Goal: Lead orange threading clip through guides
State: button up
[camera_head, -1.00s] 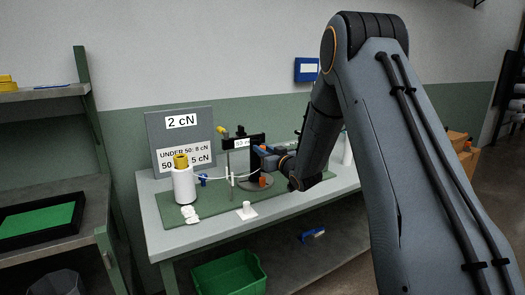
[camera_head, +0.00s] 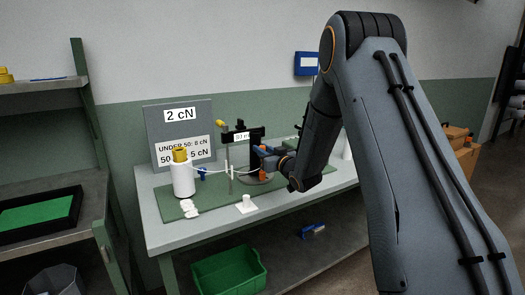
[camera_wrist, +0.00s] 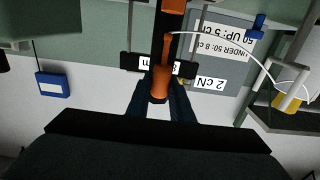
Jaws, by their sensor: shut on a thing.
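My gripper (camera_wrist: 160,92) is shut on the orange threading clip (camera_wrist: 161,80), which sits between its dark fingers in the wrist view. In the head view my gripper (camera_head: 262,153) is beside the upright stand (camera_head: 229,155) with a black labelled crosspiece (camera_head: 243,135). A white thread (camera_wrist: 215,33) runs in an arc from the clip's end towards the yellow-topped white yarn cone (camera_head: 183,178). Another orange part (camera_wrist: 174,5) shows at the wrist view's top edge. A small blue part (camera_head: 202,173) stands between cone and stand. Whether the thread passes through any guide cannot be told.
A grey sign board (camera_head: 178,135) stands behind the cone. A green bin (camera_head: 230,272) is below. A shelf rack (camera_head: 88,150) stands at left.

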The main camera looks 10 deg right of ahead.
jog(key=shift+f, duration=0.25)
jog(key=shift+f+b, duration=0.3)
jog(key=shift+b, duration=0.05)
jog(key=shift+f+b, duration=0.55)
jog(key=shift+f, duration=0.3)
dwell(0.7)
jog(key=shift+f, duration=0.35)
jog(key=shift+f+b, duration=0.75)
jog(key=shift+f, duration=0.1)
dwell(0.6)
jog(key=o, duration=1)
jog(key=shift+b+v, duration=0.45)
jog(key=shift+v, duration=3.5)
